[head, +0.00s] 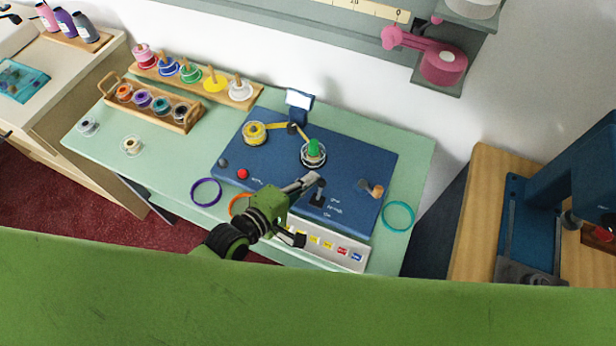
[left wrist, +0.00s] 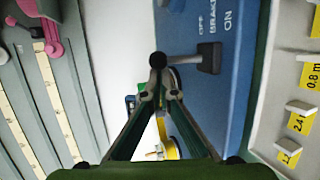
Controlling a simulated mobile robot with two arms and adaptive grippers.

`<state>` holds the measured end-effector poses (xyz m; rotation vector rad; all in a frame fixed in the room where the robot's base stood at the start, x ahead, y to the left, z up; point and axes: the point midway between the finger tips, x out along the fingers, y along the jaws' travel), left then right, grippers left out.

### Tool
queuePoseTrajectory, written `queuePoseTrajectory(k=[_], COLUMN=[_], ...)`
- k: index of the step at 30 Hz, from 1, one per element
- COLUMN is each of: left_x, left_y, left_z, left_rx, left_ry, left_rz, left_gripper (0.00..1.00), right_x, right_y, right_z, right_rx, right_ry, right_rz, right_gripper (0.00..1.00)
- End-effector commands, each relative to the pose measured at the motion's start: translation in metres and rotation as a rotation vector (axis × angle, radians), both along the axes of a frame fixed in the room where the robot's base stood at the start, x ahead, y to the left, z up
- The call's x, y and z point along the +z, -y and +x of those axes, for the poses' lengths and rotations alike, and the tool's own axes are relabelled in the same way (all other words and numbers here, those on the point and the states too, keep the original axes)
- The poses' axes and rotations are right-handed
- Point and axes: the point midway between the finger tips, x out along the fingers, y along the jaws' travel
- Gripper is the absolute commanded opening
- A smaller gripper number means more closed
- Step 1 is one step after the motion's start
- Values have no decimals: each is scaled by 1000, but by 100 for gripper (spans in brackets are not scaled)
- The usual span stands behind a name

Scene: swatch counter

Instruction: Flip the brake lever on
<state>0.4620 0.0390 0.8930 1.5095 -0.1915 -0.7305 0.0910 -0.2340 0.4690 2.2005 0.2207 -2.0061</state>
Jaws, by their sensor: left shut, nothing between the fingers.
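The brake lever (head: 318,193) stands on the blue machine panel (head: 290,178), beside white lettering. In the left wrist view the brake lever (left wrist: 208,58) has a dark base and a thin rod ending in a black ball knob (left wrist: 158,60). The words OFF, BRAKE and ON show beside it; I cannot tell for sure which way it is set. My left gripper (head: 311,180) is shut and empty, with its tips close to the knob. In the left wrist view its fingertips (left wrist: 161,92) meet just below the knob; contact is unclear. My right gripper is not in view.
On the panel are a yellow spool (head: 254,133), a green spool (head: 313,150), a red button (head: 242,174) and an orange-knobbed crank (head: 374,189). A labelled tray (head: 335,249) lies in front. Purple (head: 206,192) and teal rings (head: 398,216) lie at the sides.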

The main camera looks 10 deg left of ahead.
Motion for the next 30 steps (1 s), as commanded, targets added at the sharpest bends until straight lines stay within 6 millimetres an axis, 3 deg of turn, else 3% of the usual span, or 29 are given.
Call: queuePoseTrajectory(k=[30], left_x=[-1], left_y=[-3], left_z=[-8], left_rx=[0], left_ry=[142], left_rz=[-45], left_gripper=[0], right_x=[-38], right_y=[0], right_z=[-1], right_rx=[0], right_ry=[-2], right_rz=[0], right_gripper=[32])
